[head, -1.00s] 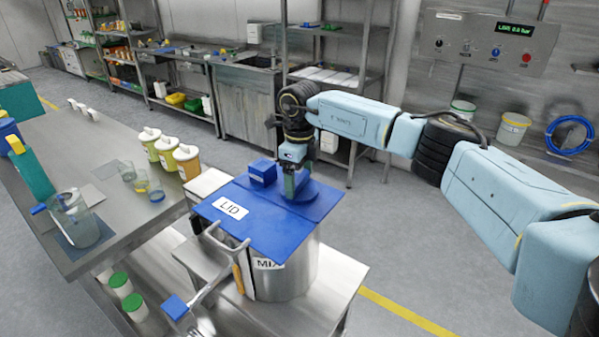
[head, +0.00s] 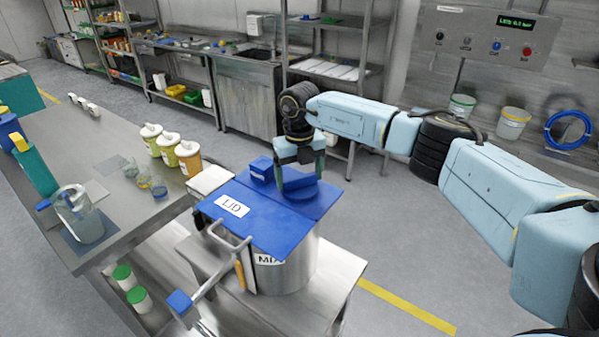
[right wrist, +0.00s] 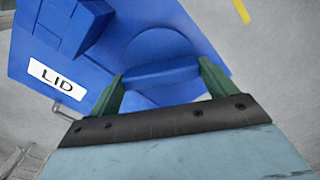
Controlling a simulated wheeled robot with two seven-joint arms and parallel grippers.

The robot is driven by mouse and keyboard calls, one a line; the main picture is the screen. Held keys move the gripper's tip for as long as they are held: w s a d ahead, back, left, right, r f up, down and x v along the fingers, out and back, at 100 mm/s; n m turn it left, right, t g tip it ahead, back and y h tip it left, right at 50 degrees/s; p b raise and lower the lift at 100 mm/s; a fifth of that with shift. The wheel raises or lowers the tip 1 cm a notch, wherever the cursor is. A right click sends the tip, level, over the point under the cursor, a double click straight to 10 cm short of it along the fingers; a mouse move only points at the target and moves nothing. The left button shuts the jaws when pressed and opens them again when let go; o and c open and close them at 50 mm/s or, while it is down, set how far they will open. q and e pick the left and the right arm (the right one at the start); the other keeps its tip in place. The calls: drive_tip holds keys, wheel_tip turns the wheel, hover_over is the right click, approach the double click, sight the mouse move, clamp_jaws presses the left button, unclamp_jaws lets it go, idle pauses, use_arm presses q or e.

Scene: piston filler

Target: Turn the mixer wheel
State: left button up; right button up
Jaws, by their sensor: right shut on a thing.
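The blue mixer wheel (right wrist: 158,45) is a round disc with a raised bar (right wrist: 162,73) across it. It sits on the blue lid (head: 226,222), labelled LID, on top of the steel mixer pot (head: 290,272). My right gripper (right wrist: 160,82) is shut on the bar, with one green finger at each end of it. In the head view the right gripper (head: 299,182) points down onto the wheel (head: 303,190) and partly hides it. My left gripper is not in view.
A blue block (head: 261,170) stands on the lid close beside the gripper. A metal handle (head: 228,241) and a crank-like arm with a blue end (head: 180,302) are at the pot's front left. A steel table (head: 115,215) with jars and beakers is at the left. Floor at the right is clear.

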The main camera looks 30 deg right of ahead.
sight(300, 177)
drive_tip(key=shift+m, duration=0.3)
drive_tip(key=o, duration=0.9)
drive_tip(key=shift+c, duration=0.2)
drive_tip(key=shift+r, duration=0.1)
wheel_tip(300, 177, up, 13)
drive_tip(key=b, duration=0.1)
drive_tip(key=shift+r, duration=0.15)
